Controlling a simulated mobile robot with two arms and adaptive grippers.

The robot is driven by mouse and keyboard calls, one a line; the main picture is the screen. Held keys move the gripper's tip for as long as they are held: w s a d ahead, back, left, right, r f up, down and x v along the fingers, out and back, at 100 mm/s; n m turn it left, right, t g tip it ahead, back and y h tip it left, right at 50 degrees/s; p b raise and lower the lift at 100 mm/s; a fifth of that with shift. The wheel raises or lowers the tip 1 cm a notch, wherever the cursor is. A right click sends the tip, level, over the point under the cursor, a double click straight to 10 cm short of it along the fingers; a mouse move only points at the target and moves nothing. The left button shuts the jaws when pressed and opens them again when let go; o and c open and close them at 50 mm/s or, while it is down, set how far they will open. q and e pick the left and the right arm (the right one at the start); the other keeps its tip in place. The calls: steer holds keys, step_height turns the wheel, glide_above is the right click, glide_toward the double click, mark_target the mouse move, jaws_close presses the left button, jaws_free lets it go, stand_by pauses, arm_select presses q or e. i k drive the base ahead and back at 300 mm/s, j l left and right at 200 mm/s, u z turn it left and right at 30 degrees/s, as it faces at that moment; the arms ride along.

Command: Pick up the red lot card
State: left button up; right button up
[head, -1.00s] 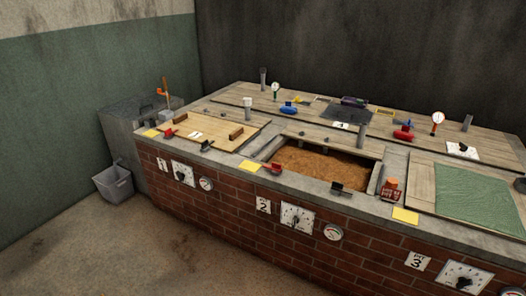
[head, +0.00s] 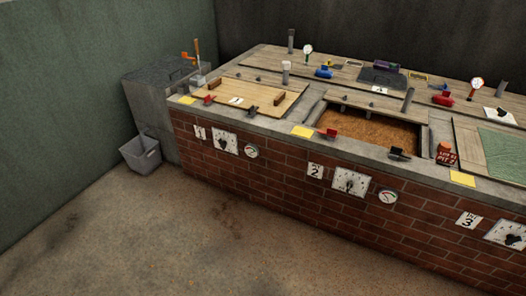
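A small red card with pale lettering, apparently the red lot card (head: 446,155), stands on the counter's front ledge, to the right of the open pit of brown grain (head: 370,127). Its lettering is too small to read surely. A black clip-like piece (head: 399,154) is to its left, and a yellow card (head: 463,179) lies in front of it. Neither of my grippers is in view.
The brick-fronted counter (head: 300,190) carries dials and number plates. A wooden lid (head: 262,92) covers the left pit and a green cloth (head: 505,150) lies at right. A grey bin (head: 141,155) stands on the floor at left. The floor in front is clear.

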mark_target(445, 159)
steer(key=z, duration=1.45)
steer(key=i+l+u, duration=0.1)
steer(key=i, duration=0.35)
